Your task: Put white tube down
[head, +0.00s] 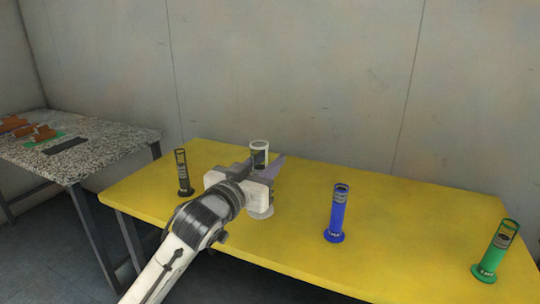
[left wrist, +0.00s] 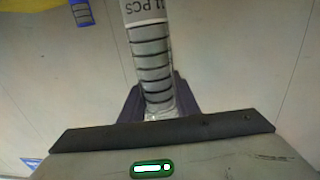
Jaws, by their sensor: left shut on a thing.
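The white tube (head: 260,146) stands upright over the yellow table (head: 301,179), its open top above my left gripper and its round base showing below. My left gripper (head: 268,172) is shut on the middle of the tube. I cannot tell whether the base touches the table. In the left wrist view the white tube (left wrist: 150,50) runs up from between the fingers (left wrist: 155,98), with dark rings and printed lettering on it. My right gripper is not in view.
A black tube (head: 183,176) stands left of my gripper. A blue tube (head: 337,213) and a green tube (head: 494,252) stand to the right. A speckled table (head: 105,150) with orange items is at the far left. Yellow tabletop is clear between the blue and green tubes.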

